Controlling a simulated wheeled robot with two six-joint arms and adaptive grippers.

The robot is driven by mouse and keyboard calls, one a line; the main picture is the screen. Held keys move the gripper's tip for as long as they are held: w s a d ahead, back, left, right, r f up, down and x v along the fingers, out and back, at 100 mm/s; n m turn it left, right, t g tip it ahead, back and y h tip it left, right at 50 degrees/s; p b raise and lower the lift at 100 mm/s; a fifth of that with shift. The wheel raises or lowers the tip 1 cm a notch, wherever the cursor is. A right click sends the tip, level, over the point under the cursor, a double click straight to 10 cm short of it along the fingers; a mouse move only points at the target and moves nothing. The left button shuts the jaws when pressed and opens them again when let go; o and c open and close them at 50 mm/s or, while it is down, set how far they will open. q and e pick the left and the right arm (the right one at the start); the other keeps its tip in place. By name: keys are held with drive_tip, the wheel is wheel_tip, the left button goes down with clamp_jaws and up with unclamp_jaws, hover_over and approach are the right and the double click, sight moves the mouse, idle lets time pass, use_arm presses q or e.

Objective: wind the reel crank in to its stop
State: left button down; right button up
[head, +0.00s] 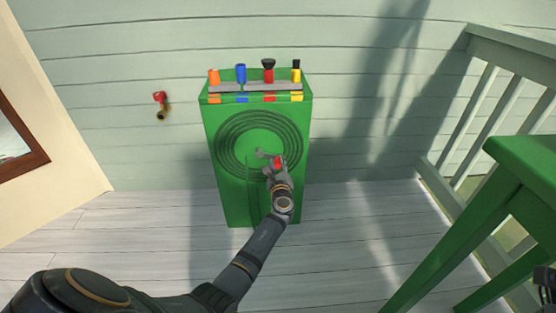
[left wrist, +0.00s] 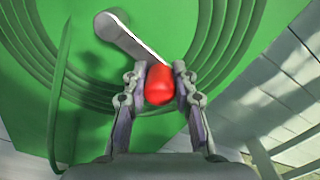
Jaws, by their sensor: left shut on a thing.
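A green reel box (head: 227,196) stands on the deck against the wall, with a coiled green hose (head: 228,133) on its front. The reel crank's grey arm (head: 263,154) reaches from the coil's middle toward the lower right; it also shows in the left wrist view (left wrist: 126,37). The red crank knob (left wrist: 159,86) sits between the fingers of my left gripper (left wrist: 159,88), which is shut on it. In the head view my left gripper (head: 277,166) covers part of the knob. My right gripper cannot be made out; only a dark part shows at the right edge.
Several coloured nozzles (head: 241,73) stand in a grey rack (head: 227,88) on top of the box. A red-handled tap (head: 160,98) is on the wall at left. A green table (head: 530,160) and white railing (head: 471,124) stand at right. The deck (head: 345,215) beside the box is clear.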

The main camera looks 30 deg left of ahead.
use_arm(q)
drive_tip(key=shift+s+a+f+m, duration=0.1)
drive_tip(key=shift+a+f+m, duration=0.1)
drive_tip(key=shift+f+m, duration=0.45)
drive_tip(key=shift+s+a+f+m, duration=0.15)
drive_tip(key=shift+f+m, duration=0.1)
drive_tip(key=shift+m, duration=0.7)
drive_tip(key=shift+s+a+f+m, duration=0.1)
drive_tip(key=shift+a+f+m, duration=0.1)
drive_tip(key=shift+f+m, duration=0.45)
drive_tip(key=shift+r+m, duration=0.15)
drive_tip(key=shift+m, duration=0.1)
drive_tip(key=c, duration=1.1)
unclamp_jaws()
drive_tip(key=shift+o, duration=0.2)
drive_tip(key=v, duration=1.2)
